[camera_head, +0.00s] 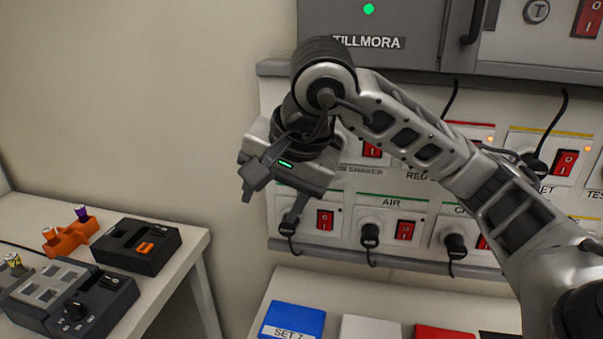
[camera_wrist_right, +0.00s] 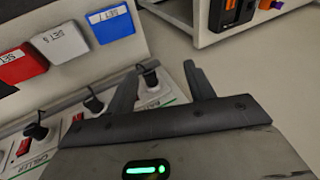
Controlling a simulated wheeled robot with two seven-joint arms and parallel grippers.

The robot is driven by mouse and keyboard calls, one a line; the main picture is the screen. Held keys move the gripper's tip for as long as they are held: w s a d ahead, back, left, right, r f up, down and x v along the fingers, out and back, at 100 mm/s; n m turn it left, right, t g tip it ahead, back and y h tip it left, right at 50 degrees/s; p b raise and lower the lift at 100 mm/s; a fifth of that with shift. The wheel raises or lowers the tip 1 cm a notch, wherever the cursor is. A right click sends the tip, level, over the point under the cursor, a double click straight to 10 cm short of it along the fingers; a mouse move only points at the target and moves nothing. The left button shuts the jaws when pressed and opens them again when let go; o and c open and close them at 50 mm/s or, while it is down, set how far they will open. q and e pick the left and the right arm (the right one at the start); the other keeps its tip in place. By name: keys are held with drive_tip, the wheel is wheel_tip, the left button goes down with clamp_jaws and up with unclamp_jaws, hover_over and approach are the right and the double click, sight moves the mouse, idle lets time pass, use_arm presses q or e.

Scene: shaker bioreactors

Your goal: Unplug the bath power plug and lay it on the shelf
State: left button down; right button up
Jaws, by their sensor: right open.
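A black plug (camera_head: 288,228) with a cord sits in the leftmost socket of the lower panel row, beside a red switch (camera_head: 325,219). Its label is hidden by my gripper, so I cannot read whether it is the bath one. My right gripper (camera_head: 268,207) is open in front of and above this socket. In the right wrist view the gripper (camera_wrist_right: 160,70) has its two fingers apart, and the plug (camera_wrist_right: 150,77) shows between them, not visibly gripped. My left gripper is not in view.
More plugs sit to the right, including the AIR plug (camera_head: 370,235). A ledge (camera_head: 390,262) runs under the panel. Below it stand a blue SET 7 box (camera_head: 292,319), a white box (camera_head: 370,328) and a red one (camera_head: 445,332). A side table (camera_head: 185,262) with devices is at left.

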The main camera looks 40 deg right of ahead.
sight(288, 226)
drive_tip(key=d+r+h, duration=0.2)
drive_tip(key=d+h, duration=0.1)
drive_tip(key=d, duration=0.2)
drive_tip(key=x, duration=1.6)
drive_tip(key=shift+a, duration=0.35)
drive_tip(key=shift+c, duration=0.3)
drive_tip(key=c, duration=1)
drive_tip(key=shift+o, duration=0.2)
drive_tip(key=shift+a, duration=0.15)
drive_tip(key=shift+s+a+b, duration=0.3)
drive_tip(key=shift+s+a, duration=0.05)
drive_tip(key=shift+s+a, duration=0.25)
drive_tip(key=shift+a, duration=0.05)
